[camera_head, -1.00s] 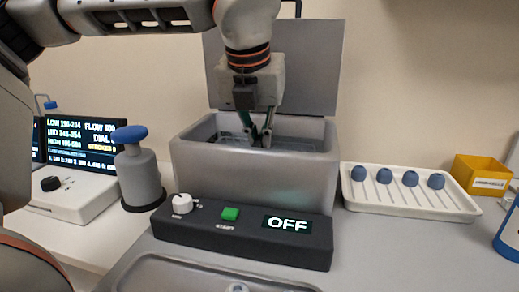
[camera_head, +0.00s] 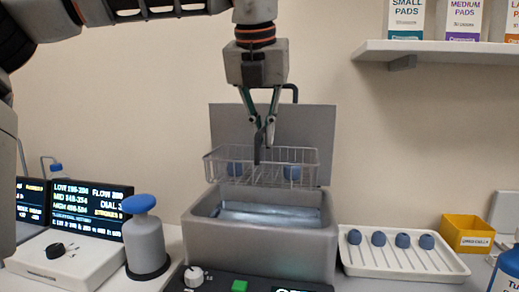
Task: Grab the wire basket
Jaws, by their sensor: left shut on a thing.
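The wire basket (camera_head: 213,167) hangs level in the air, above the open grey bath (camera_head: 290,240). Two blue pieces (camera_head: 292,172) show inside the basket. My left gripper (camera_head: 263,135) points down and is shut on the basket's dark upright handle, above the basket's middle. The bath below holds a shiny, pale liquid or floor, and its grey lid (camera_head: 228,122) stands up behind the basket. My right gripper is not in view.
A white tray (camera_head: 400,270) with several blue-headed sticks lies right of the bath. A yellow bin (camera_head: 466,232) is beyond it. A grey pump bottle (camera_head: 145,245) stands at left. A shelf (camera_head: 440,48) with boxes hangs at upper right.

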